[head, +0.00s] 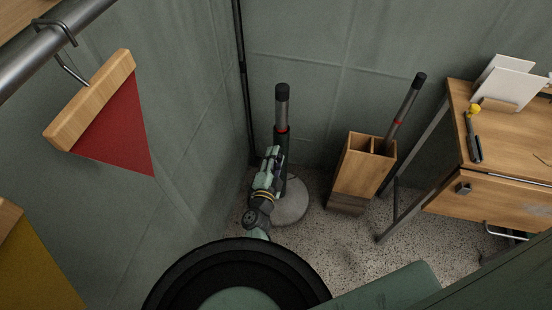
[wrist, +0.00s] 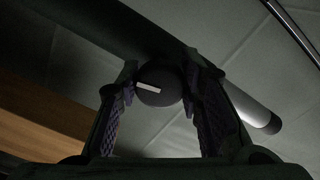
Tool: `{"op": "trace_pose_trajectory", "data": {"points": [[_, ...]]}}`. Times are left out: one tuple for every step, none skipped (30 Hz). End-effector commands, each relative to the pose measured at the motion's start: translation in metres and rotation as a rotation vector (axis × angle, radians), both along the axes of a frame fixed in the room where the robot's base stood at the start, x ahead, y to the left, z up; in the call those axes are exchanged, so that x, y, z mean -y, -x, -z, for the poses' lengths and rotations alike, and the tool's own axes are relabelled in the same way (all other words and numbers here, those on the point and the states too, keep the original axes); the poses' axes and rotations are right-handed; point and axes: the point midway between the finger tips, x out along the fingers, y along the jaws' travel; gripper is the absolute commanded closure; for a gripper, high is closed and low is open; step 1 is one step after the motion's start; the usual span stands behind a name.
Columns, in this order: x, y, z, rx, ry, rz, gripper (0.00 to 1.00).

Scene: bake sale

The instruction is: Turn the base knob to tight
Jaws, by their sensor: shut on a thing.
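The base knob (wrist: 158,97) is a dark round knob with a white bar mark, seen face-on in the wrist view. The mark lies nearly level, its right end a little lower. My gripper (wrist: 163,82) is shut on the knob, one finger on each side. A dark post (wrist: 110,30) runs behind the knob, with a pale grey section at its right end. In the head view my gripper (head: 273,160) is beside an upright dark post (head: 282,110) with a red ring, standing on a round grey base (head: 290,206). The knob is hidden there.
A wooden bin (head: 358,170) holding another dark post (head: 408,105) stands to the right. A wooden table (head: 500,200) is farther right. Green cloth walls (head: 200,90) close in the left and back. A red pennant (head: 120,130) hangs from a rail at left.

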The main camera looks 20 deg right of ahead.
Motion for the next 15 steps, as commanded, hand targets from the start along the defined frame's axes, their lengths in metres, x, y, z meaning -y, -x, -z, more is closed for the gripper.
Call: {"op": "trace_pose_trajectory", "data": {"points": [[0.0001, -0.0008, 0.0001, 0.028, -0.037, 0.000, 0.94], [0.0001, -0.0009, 0.0000, 0.044, -0.061, 0.000, 0.94], [0.0002, -0.0008, -0.0001, 0.065, -0.092, 0.000, 0.94], [0.0001, -0.0009, -0.0002, 0.081, -0.115, -0.001, 0.94], [0.0001, -0.0009, -0.0002, 0.098, -0.139, -0.001, 0.94], [-0.0001, -0.0009, -0.0001, 0.118, -0.170, 0.000, 0.94], [-0.0001, -0.0009, 0.0000, 0.134, -0.195, -0.001, 0.94], [0.0000, -0.0009, 0.0001, 0.150, -0.219, -0.001, 0.94], [-0.0001, -0.0009, -0.0001, 0.170, -0.249, -0.001, 0.94], [-0.0002, -0.0009, -0.0003, 0.186, -0.273, -0.001, 0.94], [-0.0002, -0.0010, -0.0004, 0.203, -0.295, -0.002, 0.94], [-0.0002, -0.0010, -0.0005, 0.223, -0.325, -0.002, 0.94], [-0.0003, -0.0009, -0.0005, 0.237, -0.347, -0.001, 0.94], [-0.0003, -0.0009, -0.0004, 0.251, -0.369, -0.001, 0.94], [-0.0003, -0.0009, -0.0005, 0.269, -0.395, -0.001, 0.94]]}}
